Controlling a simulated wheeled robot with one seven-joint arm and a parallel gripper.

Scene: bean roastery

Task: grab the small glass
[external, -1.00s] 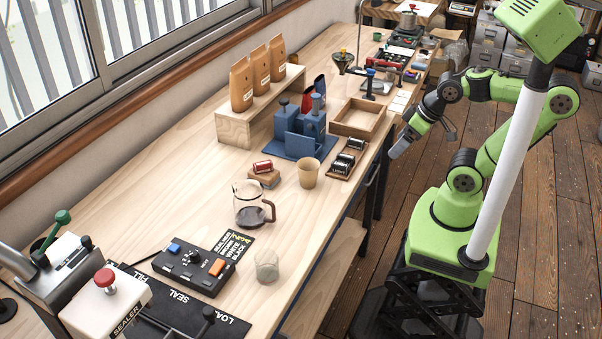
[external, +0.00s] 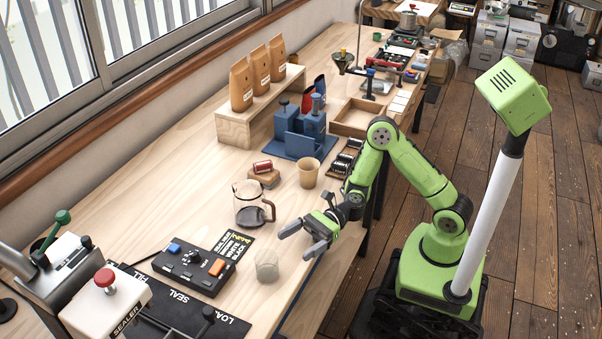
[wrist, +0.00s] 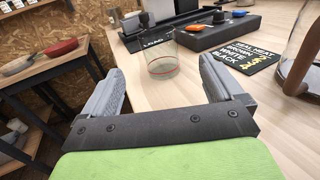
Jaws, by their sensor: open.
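The small glass (external: 267,266) stands upright on the wooden bench near its front edge, just right of the black control box. It is clear and looks empty. In the wrist view the small glass (wrist: 161,56) stands ahead, beyond the fingertips and between their lines. My gripper (external: 303,238) is open and empty, above the bench edge, behind and to the right of the glass in the external view. In the wrist view my gripper (wrist: 162,82) shows both grey fingers spread wide, apart from the glass.
A glass carafe (external: 249,205) stands close to my gripper, on its left. The control box (external: 194,268) with an orange switch sits beside the glass. A paper cup (external: 308,173) stands farther back. A black loading mat (external: 180,318) lies in front.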

